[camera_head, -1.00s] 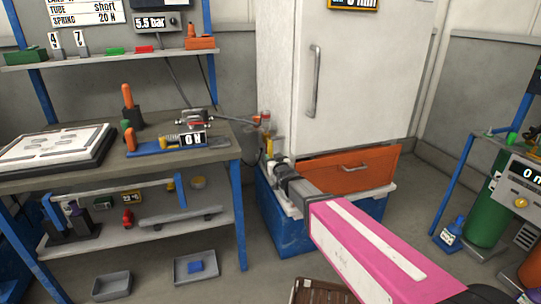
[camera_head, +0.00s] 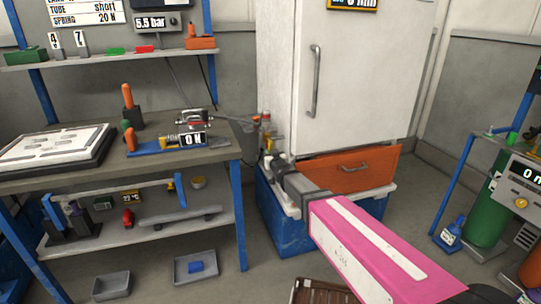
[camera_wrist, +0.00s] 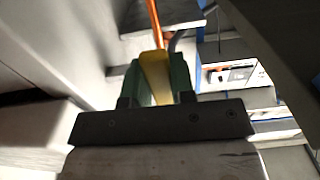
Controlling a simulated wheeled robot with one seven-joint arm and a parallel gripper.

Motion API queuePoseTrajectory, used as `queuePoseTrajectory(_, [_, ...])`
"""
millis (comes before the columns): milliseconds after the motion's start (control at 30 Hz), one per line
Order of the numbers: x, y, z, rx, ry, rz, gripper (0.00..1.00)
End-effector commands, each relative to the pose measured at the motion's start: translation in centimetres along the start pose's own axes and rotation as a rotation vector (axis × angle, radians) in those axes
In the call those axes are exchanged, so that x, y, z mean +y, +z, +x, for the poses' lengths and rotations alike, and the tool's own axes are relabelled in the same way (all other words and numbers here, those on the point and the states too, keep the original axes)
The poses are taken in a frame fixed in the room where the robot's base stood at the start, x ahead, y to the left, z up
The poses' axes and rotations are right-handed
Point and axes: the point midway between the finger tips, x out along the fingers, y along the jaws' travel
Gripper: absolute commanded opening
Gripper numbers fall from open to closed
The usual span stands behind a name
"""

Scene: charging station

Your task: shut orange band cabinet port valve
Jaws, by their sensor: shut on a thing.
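The white cabinet (camera_head: 380,75) stands at centre, with a grey door handle and an orange drawer front at its foot. At its left side are small port fittings (camera_head: 265,118), orange-red at the top, with yellow below. My gripper (camera_wrist: 157,78) is at these fittings, low beside the cabinet's left edge. In the wrist view its greenish fingers are shut on a yellow lever (camera_wrist: 154,68), which appears to be the valve handle. An orange strip (camera_wrist: 154,22) runs up from behind it. The valve body and much of the lever are hidden by my fingers and wrist.
A blue-legged workbench (camera_head: 80,170) with tools stands close on the left. A blue base (camera_head: 280,222) sits under the cabinet. Grey trays (camera_head: 195,280) lie on the floor. A green cylinder (camera_head: 490,205) stands at right. Floor between is mostly clear.

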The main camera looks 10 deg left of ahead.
Motion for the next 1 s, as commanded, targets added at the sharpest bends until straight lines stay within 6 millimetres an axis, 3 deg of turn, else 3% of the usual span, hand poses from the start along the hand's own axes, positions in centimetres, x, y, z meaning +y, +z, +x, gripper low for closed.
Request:
queuePoseTrajectory(367, [-1.0, -0.1, 0.0, 0.000, -0.001, 0.177, 0.00])
queuePoseTrajectory(1000, [-3.8, -1.5, -0.1, 0.000, 0.000, 0.778, 0.00])
